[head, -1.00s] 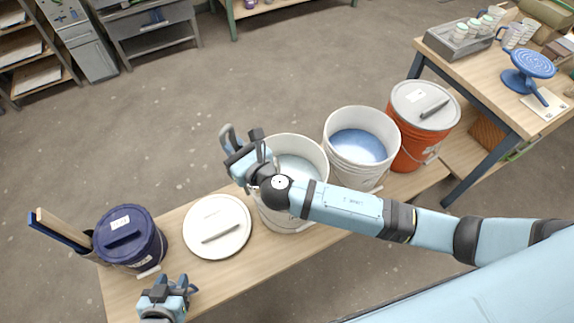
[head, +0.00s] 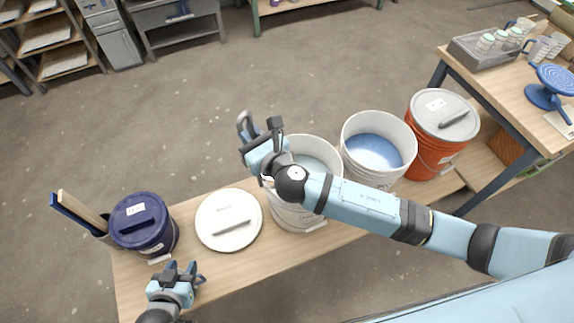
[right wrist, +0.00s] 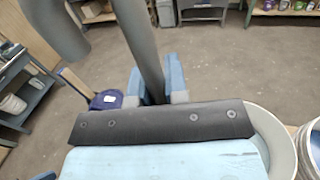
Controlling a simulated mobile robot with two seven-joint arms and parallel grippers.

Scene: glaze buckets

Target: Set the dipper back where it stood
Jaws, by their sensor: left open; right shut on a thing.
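The dipper (right wrist: 146,50) shows in the right wrist view as a grey handle standing between my fingers, with a hooked end at upper left. My right gripper (head: 262,150) is shut on it, over the left rim of the white bucket (head: 295,215) that holds pale glaze. In the head view the dipper's dark hook (head: 243,124) stands above the gripper. The dipper's lower end is hidden by my gripper and arm. My left gripper (head: 182,272) is open and empty near the bench's front edge, below the white lid (head: 228,210).
The white lid lies on the bench (head: 215,275). A lidded navy bucket (head: 145,240) and upright sticks (head: 78,212) stand left. Right are a bucket of blue glaze (head: 373,150) and a lidded orange bucket (head: 432,150). A table (head: 500,90) with cups and a blue stand is at far right.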

